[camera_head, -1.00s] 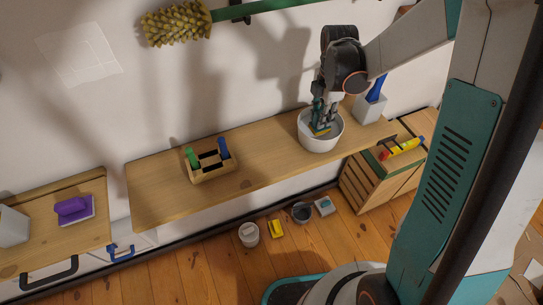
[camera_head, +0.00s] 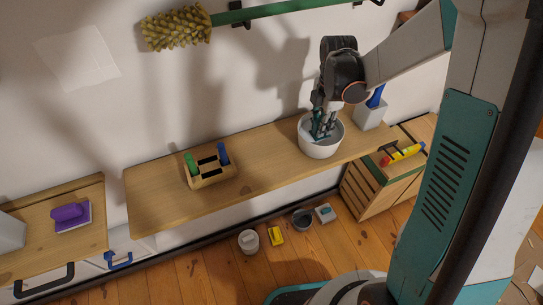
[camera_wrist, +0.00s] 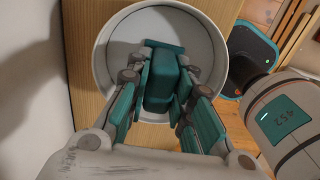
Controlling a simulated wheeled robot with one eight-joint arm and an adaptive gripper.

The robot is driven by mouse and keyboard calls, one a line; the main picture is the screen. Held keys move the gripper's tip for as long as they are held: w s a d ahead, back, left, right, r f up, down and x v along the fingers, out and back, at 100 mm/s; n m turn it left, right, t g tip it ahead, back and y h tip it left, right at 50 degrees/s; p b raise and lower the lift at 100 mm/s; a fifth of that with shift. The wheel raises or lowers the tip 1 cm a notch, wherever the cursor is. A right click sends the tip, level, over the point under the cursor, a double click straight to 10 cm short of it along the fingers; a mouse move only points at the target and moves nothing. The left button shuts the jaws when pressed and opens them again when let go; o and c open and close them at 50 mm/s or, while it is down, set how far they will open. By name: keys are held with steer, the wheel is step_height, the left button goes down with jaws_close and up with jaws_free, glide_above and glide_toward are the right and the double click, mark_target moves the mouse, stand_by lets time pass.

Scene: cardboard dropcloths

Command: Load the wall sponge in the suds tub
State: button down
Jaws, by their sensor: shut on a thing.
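The suds tub (camera_head: 320,151) is a round white tub on the right part of the wooden shelf. It also shows in the wrist view (camera_wrist: 101,55), with its opening facing me. My gripper (camera_head: 321,132) points down inside the tub. In the wrist view, the fingers are closed on both sides of a dark teal block (camera_wrist: 160,84), which I take to be the wall sponge. The block is within the tub's rim. In the head view, the sponge is mostly hidden by the fingers and the tub wall. I cannot tell if it touches the tub's bottom.
A wooden caddy (camera_head: 211,176) with green and blue handles stands left on the shelf (camera_head: 265,165). A pale container with a blue-handled tool (camera_head: 371,113) stands close right of the tub. Small pots are on the floor.

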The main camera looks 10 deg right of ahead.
steer(key=shift+r, duration=0.1)
step_height(320, 180, up, 8)
steer(key=p, duration=0.5)
step_height(320, 180, up, 5)
steer(key=p, duration=0.3)
steer(key=shift+p, duration=0.4)
